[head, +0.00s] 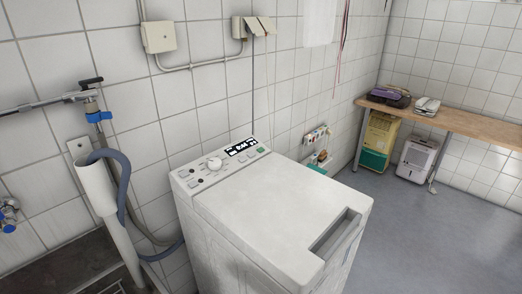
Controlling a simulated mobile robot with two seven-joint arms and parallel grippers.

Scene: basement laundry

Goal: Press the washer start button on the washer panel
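The white top-loading washer (275,205) stands in the middle of the head view, with its lid shut. Its panel (222,164) runs along the back edge of the top. The panel has a round white dial (214,163), a lit dark display (241,147) and several small buttons. A small green button (260,150) sits at the panel's right end, below the display. Any label marking the start button is too small to read. Neither of my grippers is in view.
A grey hose (124,190), a white drain pipe (97,187) and a tap (90,95) are left of the washer. A wooden counter (455,121) stands at the back right, with a white dehumidifier (416,160) under it. The grey floor (420,235) right of the washer is clear.

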